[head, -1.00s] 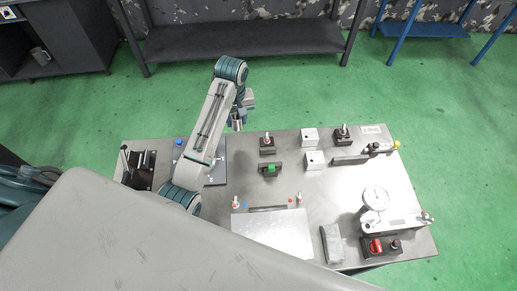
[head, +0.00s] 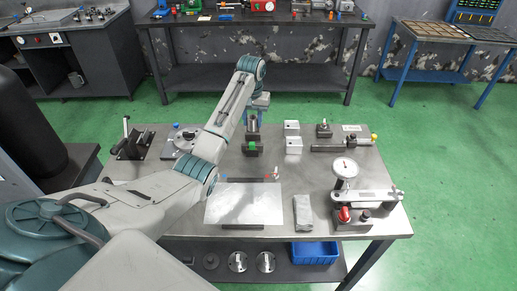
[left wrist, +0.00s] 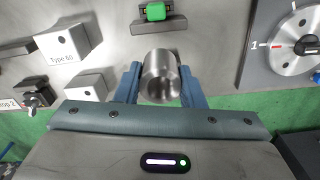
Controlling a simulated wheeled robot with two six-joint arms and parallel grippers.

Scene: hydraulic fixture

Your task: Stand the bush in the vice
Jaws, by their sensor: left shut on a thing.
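The bush (left wrist: 160,75), a hollow steel cylinder, is between the two blue fingers of my left gripper (left wrist: 160,84), which is shut on it. In the head view my left gripper (head: 253,122) is over the back middle of the table, with the bush (head: 254,121) small between the fingers. Its open bore faces up in the wrist view. What looks like the vice (head: 131,146), a dark block with an upright lever, stands at the table's left end, well apart from the bush. My right gripper is in neither view.
A dark holder with a green block (head: 250,149) is just in front of the gripper. White blocks (head: 292,128) stand to its right. A dial plate (head: 187,138) lies between vice and arm. A dial gauge (head: 345,167) stands at right. A bare plate (head: 243,204) lies in front.

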